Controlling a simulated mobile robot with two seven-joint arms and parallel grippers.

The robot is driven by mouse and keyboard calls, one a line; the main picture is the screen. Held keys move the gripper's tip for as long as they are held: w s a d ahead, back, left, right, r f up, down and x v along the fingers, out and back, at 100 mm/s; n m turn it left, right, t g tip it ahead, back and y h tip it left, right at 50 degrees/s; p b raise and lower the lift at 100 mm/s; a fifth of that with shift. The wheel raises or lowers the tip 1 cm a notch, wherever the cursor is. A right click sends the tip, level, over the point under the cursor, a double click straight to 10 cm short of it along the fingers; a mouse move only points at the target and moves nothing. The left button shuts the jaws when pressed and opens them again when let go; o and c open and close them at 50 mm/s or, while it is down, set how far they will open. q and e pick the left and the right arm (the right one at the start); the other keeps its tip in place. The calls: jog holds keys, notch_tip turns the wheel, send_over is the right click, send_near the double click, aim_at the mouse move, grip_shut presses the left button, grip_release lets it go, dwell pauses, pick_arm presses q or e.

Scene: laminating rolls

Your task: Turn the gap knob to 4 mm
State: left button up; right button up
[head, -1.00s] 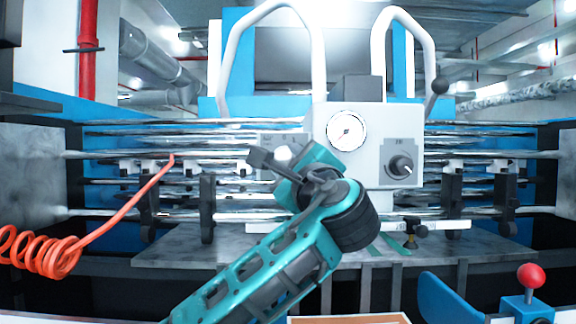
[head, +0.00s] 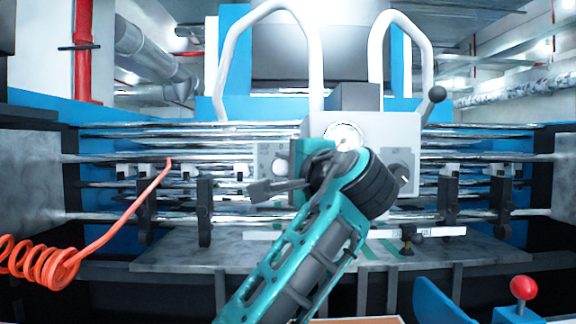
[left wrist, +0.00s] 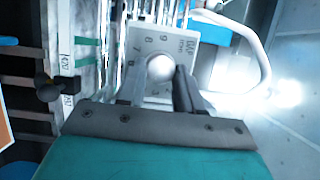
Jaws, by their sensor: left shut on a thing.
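The gap dial plate (left wrist: 183,42) shows in the left wrist view, turned on its side, with "GAP" and several numbers around the silver gap knob (left wrist: 160,68). In the head view the plate (head: 265,158) is on the front of the machine, and the knob (head: 281,166) is partly in front of it. My left gripper (left wrist: 163,79) has one finger on each side of the knob and is shut on it. In the head view my left gripper (head: 279,170) partly hides the plate. I cannot read which number the knob points to. My right gripper is not in view.
A white box with a round gauge (head: 343,137) and a black knob (head: 401,172) stands right of the gap plate, partly behind my left wrist. Steel rollers (head: 480,160) run across behind. An orange coiled hose (head: 40,262) hangs at left. A red ball-topped lever (head: 523,288) is at lower right.

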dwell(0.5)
pick_arm(q)
jog(key=o, duration=1)
jog(key=shift+o, duration=0.2)
jog(key=shift+s, duration=0.1)
jog(key=v, duration=1.2)
jog(key=shift+s+b, duration=0.4)
jog(key=shift+b, duration=0.05)
jog(key=shift+d+r, duration=0.1)
jog(key=shift+d, duration=0.05)
